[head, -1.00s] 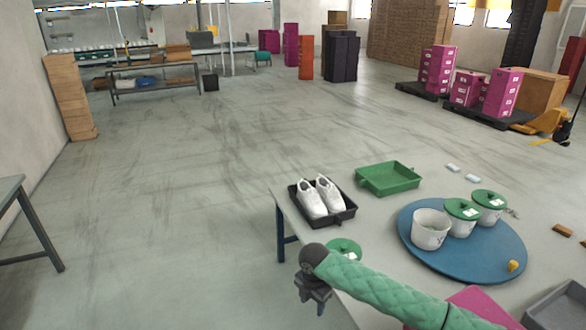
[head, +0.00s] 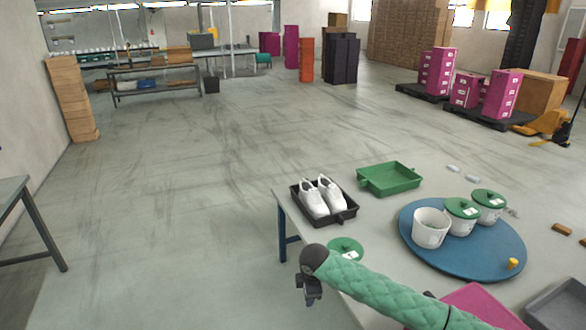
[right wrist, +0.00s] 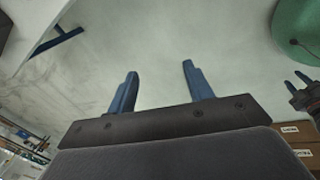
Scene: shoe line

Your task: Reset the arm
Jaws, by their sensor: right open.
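My right arm comes in from the lower right of the head view in a green padded sleeve. Its dark gripper (head: 309,292) hangs past the near left edge of the table, over the floor. In the right wrist view my right gripper (right wrist: 158,80) has its two blue fingers well apart, with nothing between them. At that view's right edge a second dark gripper (right wrist: 296,80) with two blue prongs shows, partly cut off. It looks like my left one, too small to judge its opening. No left arm shows in the head view.
The table (head: 365,215) holds a black tray (head: 347,216) with white shoes (head: 322,197), a green tray (head: 388,178), and a blue round board (head: 460,268) with white pots. A green lid (head: 345,246) lies close to my right arm. The floor at left is open.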

